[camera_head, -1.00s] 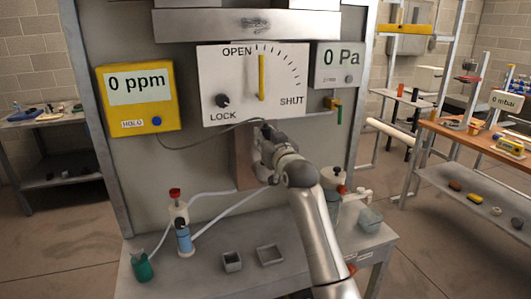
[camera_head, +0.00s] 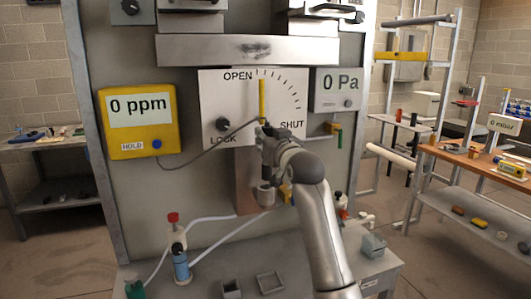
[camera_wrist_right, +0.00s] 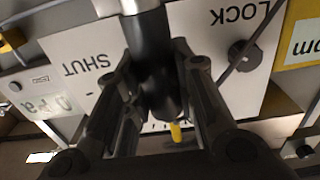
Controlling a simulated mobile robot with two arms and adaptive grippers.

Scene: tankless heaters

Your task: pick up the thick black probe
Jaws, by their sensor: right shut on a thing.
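The thick black probe (camera_wrist_right: 150,62) is between the fingers of my right gripper (camera_head: 266,138), which is shut on it. In the head view the probe's dark lower part (camera_head: 264,172) hangs roughly upright below the fingers, in front of the panel. A grey cylindrical piece (camera_head: 265,194) shows at its lower end; I cannot tell whether it is part of the probe or a holder. A thin cable (camera_head: 205,152) runs from the yellow meter (camera_head: 138,122) to the probe's top. My left gripper is not in view.
The white dial plate (camera_head: 222,90) with its yellow lever (camera_head: 262,98) is close behind the gripper. A grey pressure display (camera_head: 337,90) is to the right. Below, the bench holds a blue-bodied bottle (camera_head: 181,264) and grey open boxes (camera_head: 271,283).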

